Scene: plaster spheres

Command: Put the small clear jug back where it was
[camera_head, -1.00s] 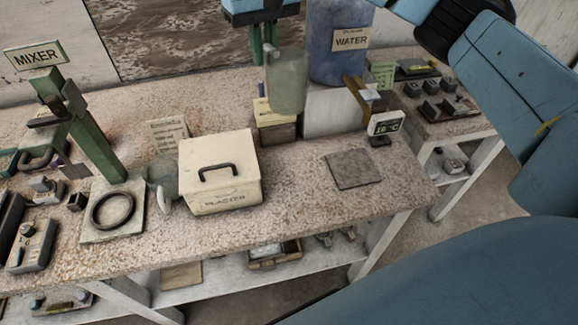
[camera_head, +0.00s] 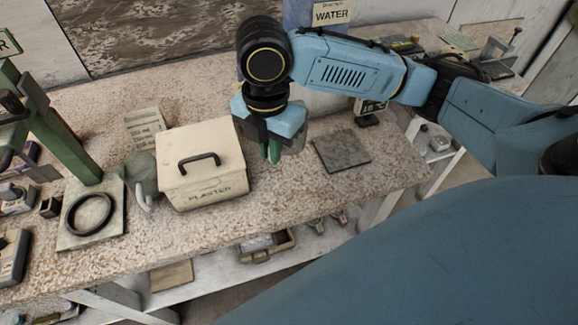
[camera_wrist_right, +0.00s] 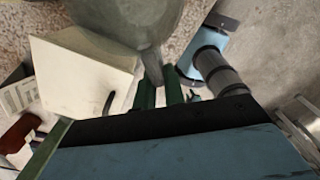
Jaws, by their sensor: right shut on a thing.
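My right gripper (camera_head: 271,153) is shut on the small clear jug (camera_head: 294,143), just right of the plaster box. The gripper and wrist hide most of the jug in the head view. In the right wrist view the jug (camera_wrist_right: 135,20) is a large greyish, see-through shape at the top, against the green fingers (camera_wrist_right: 160,88). I cannot tell whether its base touches the bench. A dark square mat (camera_head: 342,151) lies bare on the bench to the right of the jug. My left gripper is not in view.
The cream plaster box (camera_head: 205,165) stands close left of the gripper; it also shows in the right wrist view (camera_wrist_right: 80,75). A greyish vessel with a pale handle (camera_head: 143,172) stands left of it. The temperature display (camera_head: 369,110) is behind the mat. The bench front (camera_head: 290,195) is clear.

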